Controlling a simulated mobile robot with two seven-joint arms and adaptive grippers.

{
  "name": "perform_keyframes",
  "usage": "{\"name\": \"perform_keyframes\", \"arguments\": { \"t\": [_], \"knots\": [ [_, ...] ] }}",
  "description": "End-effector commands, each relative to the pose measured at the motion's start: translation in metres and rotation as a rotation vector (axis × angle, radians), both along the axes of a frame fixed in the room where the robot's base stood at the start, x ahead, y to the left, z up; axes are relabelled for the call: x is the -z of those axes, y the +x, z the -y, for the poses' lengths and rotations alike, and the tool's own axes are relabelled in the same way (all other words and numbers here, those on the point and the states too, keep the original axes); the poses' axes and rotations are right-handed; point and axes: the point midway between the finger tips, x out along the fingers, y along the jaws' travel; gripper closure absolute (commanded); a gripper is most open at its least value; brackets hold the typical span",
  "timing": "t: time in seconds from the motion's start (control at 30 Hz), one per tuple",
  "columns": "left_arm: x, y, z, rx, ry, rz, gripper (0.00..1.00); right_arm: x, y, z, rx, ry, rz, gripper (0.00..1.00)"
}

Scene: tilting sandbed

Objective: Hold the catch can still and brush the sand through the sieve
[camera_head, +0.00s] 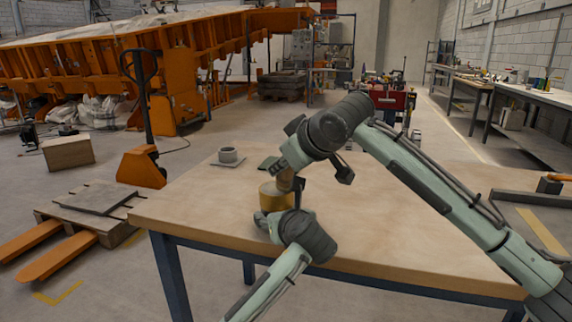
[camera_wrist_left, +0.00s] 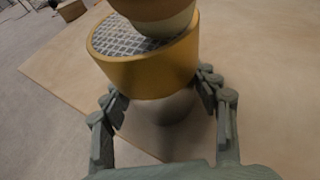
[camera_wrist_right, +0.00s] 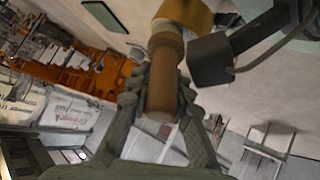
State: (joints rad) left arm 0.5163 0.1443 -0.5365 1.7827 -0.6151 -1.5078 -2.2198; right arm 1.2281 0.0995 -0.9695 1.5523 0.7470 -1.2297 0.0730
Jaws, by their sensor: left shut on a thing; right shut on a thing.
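A brass sieve (camera_head: 272,198) with a wire mesh sits on the grey catch can (camera_wrist_left: 168,112), near the table's front left. My left gripper (camera_head: 268,220) is shut on the can, with a finger on each side of it in the left wrist view. My right gripper (camera_head: 288,172) is above the sieve, shut on the brush's wooden handle (camera_wrist_right: 164,75). In the left wrist view the brush (camera_wrist_left: 155,12) is over the mesh and hides its right part. Whether the bristles touch the mesh is unclear. I see no clear sand on the visible mesh.
A dark green flat piece (camera_head: 268,163) lies behind the sieve. A grey tray edge and a wooden-headed tool (camera_head: 550,184) lie at the far right. The table (camera_head: 400,235) is mostly clear.

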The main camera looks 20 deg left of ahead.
Motion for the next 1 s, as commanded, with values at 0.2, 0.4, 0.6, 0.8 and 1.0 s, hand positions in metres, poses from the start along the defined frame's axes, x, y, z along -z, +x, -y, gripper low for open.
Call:
{"name": "perform_keyframes", "arguments": {
  "t": [0.2,0.4,0.6,0.8,1.0],
  "knots": [
    [-0.001,0.0,0.0,0.001,0.001,0.002,0.8,0.0,0.001,-0.018,0.001,0.0,-0.001,1.0],
    [-0.001,0.0,0.0,0.0,0.001,0.002,0.8,0.0,0.001,-0.024,-0.001,0.0,-0.001,1.0],
    [-0.001,0.0,0.0,0.001,0.001,0.002,0.8,0.0,0.001,-0.041,-0.001,0.001,-0.002,1.0],
    [-0.001,0.0,0.0,0.0,0.001,0.002,0.8,0.001,0.002,-0.051,0.0,0.001,-0.003,1.0],
    [-0.001,0.0,0.0,0.0,0.001,0.002,0.8,0.0,0.002,-0.044,0.001,0.0,-0.001,1.0]
  ]
}}
